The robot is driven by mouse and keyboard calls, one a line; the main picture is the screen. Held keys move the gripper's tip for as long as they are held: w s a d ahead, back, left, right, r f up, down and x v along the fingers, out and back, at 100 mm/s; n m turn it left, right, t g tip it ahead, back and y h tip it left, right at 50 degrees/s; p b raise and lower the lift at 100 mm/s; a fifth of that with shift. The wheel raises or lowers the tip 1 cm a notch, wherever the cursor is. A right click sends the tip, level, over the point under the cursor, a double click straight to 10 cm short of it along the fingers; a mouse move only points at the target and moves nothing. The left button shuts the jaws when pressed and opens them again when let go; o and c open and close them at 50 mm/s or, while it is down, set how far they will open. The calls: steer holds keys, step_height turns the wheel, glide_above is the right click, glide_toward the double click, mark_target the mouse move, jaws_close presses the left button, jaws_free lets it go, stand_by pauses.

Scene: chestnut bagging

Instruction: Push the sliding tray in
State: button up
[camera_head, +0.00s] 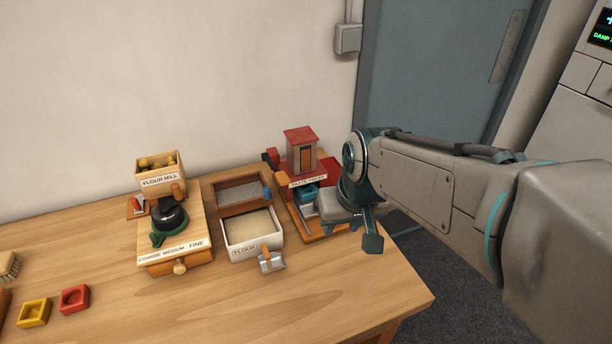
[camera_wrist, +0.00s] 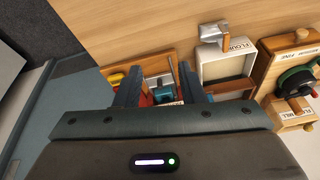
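The press (camera_head: 301,150), with a red-roofed tower and a label that seems to read paste press, stands at the table's right end. Its wooden base or tray (camera_head: 322,236) reaches toward the front; I cannot tell which part slides. In the wrist view, the wooden part (camera_wrist: 152,64) lies beyond and between my fingers, with a teal block (camera_wrist: 163,94) nearer. My gripper (camera_wrist: 158,76) is open, with its two dark fingers apart and nothing held. In the head view, my gripper (camera_head: 338,215) is over the right side of the press and hides part of it.
A white flour bin (camera_head: 252,240) with a metal scoop (camera_head: 271,262) stands left of the press. The flour mill (camera_head: 175,245) is farther left. Red (camera_head: 75,298) and yellow (camera_head: 33,312) moulds lie at the front left. The table's front middle is clear.

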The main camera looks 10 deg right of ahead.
steer(key=w+f+t, duration=0.1)
steer(key=w+f, duration=0.1)
steer(key=w, duration=1.4)
steer(key=x, duration=0.9)
steer(key=d+x, duration=0.1)
steer(key=x, duration=0.4)
steer(key=shift+f, duration=0.1)
